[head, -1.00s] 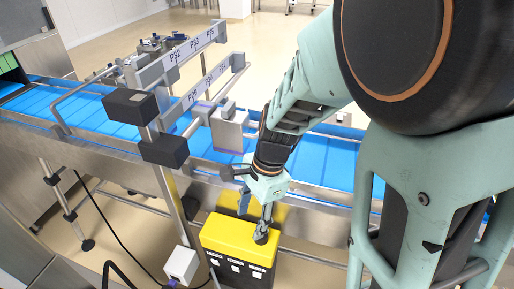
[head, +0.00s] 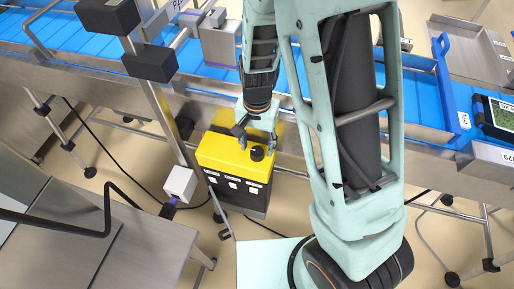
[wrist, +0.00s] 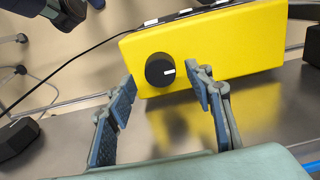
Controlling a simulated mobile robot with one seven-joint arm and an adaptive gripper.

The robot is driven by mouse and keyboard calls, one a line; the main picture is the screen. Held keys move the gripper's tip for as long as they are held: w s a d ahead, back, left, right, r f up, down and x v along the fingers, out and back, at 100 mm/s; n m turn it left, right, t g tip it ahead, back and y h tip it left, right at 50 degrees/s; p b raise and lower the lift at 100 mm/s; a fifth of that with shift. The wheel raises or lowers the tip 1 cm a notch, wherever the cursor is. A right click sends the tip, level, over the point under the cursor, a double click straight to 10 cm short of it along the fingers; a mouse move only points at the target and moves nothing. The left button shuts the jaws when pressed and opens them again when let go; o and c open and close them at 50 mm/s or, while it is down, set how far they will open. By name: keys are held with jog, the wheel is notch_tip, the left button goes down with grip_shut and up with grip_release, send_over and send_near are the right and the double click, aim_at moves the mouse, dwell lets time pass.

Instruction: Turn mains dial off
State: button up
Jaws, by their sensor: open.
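The mains dial (head: 257,153) is a round black knob with a white mark, on the yellow top of a box (head: 222,150) with a dark labelled front. In the wrist view the dial (wrist: 160,70) sits between and just beyond the fingertips, its white mark pointing right. My gripper (head: 256,144) is open above the back of the box. In the wrist view its fingers (wrist: 165,85) stand apart on either side of the dial; the right fingertip overlaps the yellow face. I cannot tell whether either finger touches the dial.
A blue conveyor (head: 205,62) with a steel side rail runs behind the box. A post with black blocks (head: 150,63) and a small grey box (head: 181,184) stand to the left. A steel table (head: 120,250) is at front left. A dark cable runs along the floor.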

aim_at(257, 153)
jog(key=shift+f, duration=1.2)
jog(key=shift+c, duration=0.4)
jog(key=c, duration=1.1)
jog(key=n+b, duration=0.2)
jog(key=n, duration=0.2)
jog(key=shift+w+n, duration=0.1)
jog(key=shift+n, duration=0.3)
jog(key=n+b, duration=0.1)
jog(key=n, duration=0.3)
jog(key=shift+n+b, duration=0.3)
jog(key=shift+b, duration=0.05)
jog(key=n, duration=0.4)
jog(key=shift+n+p, duration=0.4)
jog(key=shift+n, duration=1.8)
